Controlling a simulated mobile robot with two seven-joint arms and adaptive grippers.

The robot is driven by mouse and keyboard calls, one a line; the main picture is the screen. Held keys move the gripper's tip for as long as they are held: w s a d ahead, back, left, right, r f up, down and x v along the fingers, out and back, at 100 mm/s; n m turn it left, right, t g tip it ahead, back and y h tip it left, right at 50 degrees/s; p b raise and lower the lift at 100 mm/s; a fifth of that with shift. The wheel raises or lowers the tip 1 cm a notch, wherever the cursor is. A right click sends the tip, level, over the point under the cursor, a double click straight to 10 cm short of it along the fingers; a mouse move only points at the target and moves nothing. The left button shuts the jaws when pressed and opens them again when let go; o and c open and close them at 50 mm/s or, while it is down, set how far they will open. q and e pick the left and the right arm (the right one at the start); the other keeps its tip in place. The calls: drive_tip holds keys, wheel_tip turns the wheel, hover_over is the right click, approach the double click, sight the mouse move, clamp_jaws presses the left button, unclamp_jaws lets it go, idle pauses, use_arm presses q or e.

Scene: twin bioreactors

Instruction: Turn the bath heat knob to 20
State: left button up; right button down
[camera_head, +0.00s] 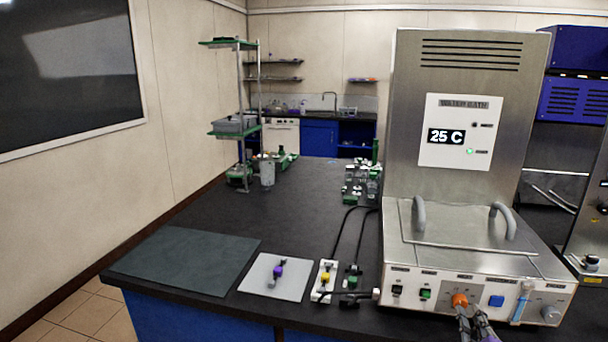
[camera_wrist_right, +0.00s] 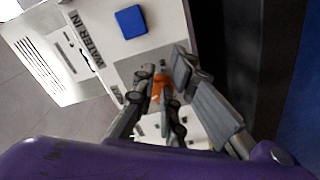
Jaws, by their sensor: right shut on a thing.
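The water bath (camera_head: 460,232) is a steel unit at the right of the bench, and its display (camera_head: 446,137) reads 25 C. The orange heat knob (camera_head: 460,299) is on its front panel. My right gripper (camera_head: 467,312) is at the knob, shut on it. In the right wrist view the orange knob (camera_wrist_right: 160,88) shows between the fingers of my right gripper (camera_wrist_right: 163,98), which partly hide it. My left gripper does not show in either view.
A blue square button (camera_head: 496,301) and a grey knob (camera_head: 550,314) are right of the orange knob. A green switch (camera_head: 425,294) is left of it. A white plate (camera_head: 275,277) and a dark mat (camera_head: 186,260) lie on the bench, whose middle is clear.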

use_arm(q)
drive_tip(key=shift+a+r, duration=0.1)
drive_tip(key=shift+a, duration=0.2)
use_arm(e)
drive_tip(key=shift+w+d+r, duration=0.1)
drive_tip(key=shift+d+r, duration=0.2)
drive_tip(key=shift+r, duration=0.25)
drive_tip(key=shift+w+d+r, duration=0.1)
drive_tip(key=shift+d+r, duration=0.15)
drive_tip(key=shift+r, duration=0.25)
drive_tip(key=shift+s+f, duration=0.2)
drive_tip(key=shift+s, duration=0.3)
use_arm(q)
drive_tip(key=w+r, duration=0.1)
drive_tip(key=p, duration=0.1)
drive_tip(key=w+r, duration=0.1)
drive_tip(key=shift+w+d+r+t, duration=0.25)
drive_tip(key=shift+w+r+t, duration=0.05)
use_arm(e)
drive_tip(key=s, duration=0.1)
drive_tip(key=s+a+f, duration=0.1)
drive_tip(key=s, duration=0.2)
drive_tip(key=shift+s+a+f, duration=0.15)
drive_tip(key=shift+s, duration=0.15)
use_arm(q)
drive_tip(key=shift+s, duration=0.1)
